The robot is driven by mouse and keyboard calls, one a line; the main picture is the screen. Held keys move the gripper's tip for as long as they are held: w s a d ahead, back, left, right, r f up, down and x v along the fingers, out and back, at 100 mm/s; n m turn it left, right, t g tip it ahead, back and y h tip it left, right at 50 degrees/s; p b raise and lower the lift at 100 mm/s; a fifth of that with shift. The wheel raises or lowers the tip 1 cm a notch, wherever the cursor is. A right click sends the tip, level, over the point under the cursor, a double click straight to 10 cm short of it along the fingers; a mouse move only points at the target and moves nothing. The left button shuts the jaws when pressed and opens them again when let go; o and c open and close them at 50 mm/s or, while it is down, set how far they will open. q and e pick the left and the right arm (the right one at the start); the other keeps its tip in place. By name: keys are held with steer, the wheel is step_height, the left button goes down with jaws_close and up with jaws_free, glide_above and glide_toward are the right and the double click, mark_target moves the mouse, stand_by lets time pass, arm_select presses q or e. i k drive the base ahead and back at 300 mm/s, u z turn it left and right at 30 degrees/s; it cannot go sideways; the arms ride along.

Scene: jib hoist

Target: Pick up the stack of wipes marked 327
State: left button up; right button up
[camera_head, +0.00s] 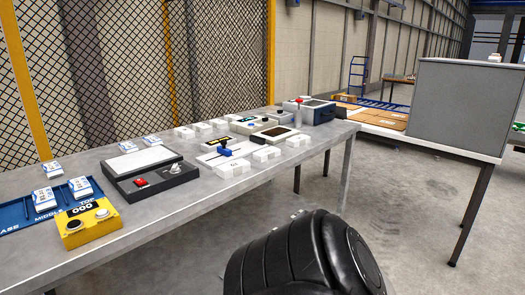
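Several small white packs with blue print lie at the left end of the grey table. One pack (52,169) is behind the blue tray, and two more packs (80,187) (44,199) lie on the tray. Neither of my grippers shows; a black link of my own arm fills the bottom middle.
The blue tray (15,214) and a yellow box (88,222) reading 000 occupy the table's left. A black-and-white device with a red button (150,176) stands beside them. More devices (275,132) are farther right. A grey panel (465,110) stands on another table. The front left tabletop (150,235) is clear.

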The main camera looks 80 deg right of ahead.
mark_target(264, 155)
steer(key=u, duration=0.9)
steer(key=k, duration=0.3)
steer(key=z, duration=3.15)
steer(key=i, duration=1.35)
steer(key=z, duration=0.35)
